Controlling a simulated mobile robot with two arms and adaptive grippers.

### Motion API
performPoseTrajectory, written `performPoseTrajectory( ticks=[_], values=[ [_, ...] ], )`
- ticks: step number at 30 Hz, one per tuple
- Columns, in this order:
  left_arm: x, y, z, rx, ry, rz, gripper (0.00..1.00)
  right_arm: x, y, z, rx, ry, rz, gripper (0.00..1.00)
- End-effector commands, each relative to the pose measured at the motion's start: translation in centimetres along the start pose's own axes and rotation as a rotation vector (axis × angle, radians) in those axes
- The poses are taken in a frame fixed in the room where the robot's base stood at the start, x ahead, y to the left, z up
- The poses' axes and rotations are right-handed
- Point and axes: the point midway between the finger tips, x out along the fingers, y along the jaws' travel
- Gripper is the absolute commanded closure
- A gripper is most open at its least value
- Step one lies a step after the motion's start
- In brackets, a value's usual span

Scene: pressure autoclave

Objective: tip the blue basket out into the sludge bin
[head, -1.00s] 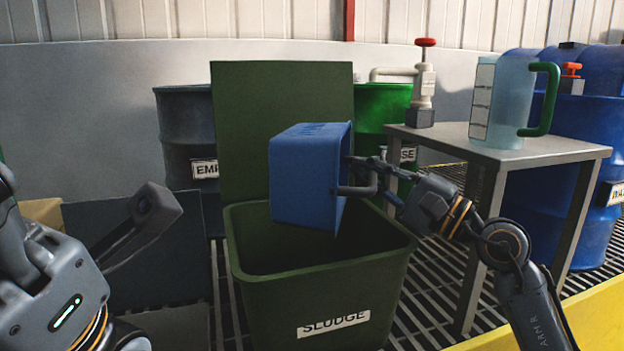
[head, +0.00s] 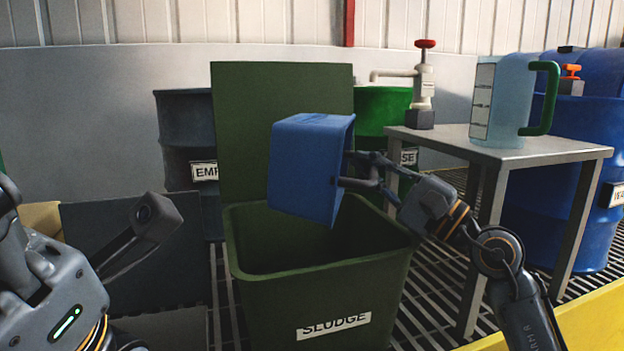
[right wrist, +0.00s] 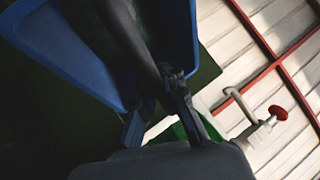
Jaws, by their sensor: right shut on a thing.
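The blue basket (head: 305,168) hangs tilted on its side above the mouth of the sludge bin, its open side turned to the right. The green sludge bin (head: 318,290) stands open below, with its lid upright behind. My right gripper (head: 352,170) is shut on the basket's handle at the basket's right side. The basket (right wrist: 60,45) also shows in the right wrist view, with a dark bar crossing it. The basket's inside is mostly hidden in the head view.
A grey table (head: 505,150) on the right holds a clear jug (head: 498,100) with a green handle and a red-topped valve (head: 424,85). Drums stand behind the bin and table. A yellow edge (head: 590,315) runs along the lower right.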

Motion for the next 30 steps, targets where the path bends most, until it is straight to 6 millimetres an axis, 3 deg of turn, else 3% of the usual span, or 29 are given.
performPoseTrajectory(
  ticks=[30],
  values=[
    [-2.4,0.5,-0.8,0.000,0.000,0.000,0.50,-0.3,0.8,-0.1,0.050,-0.001,-0.109,1.00]
  ],
)
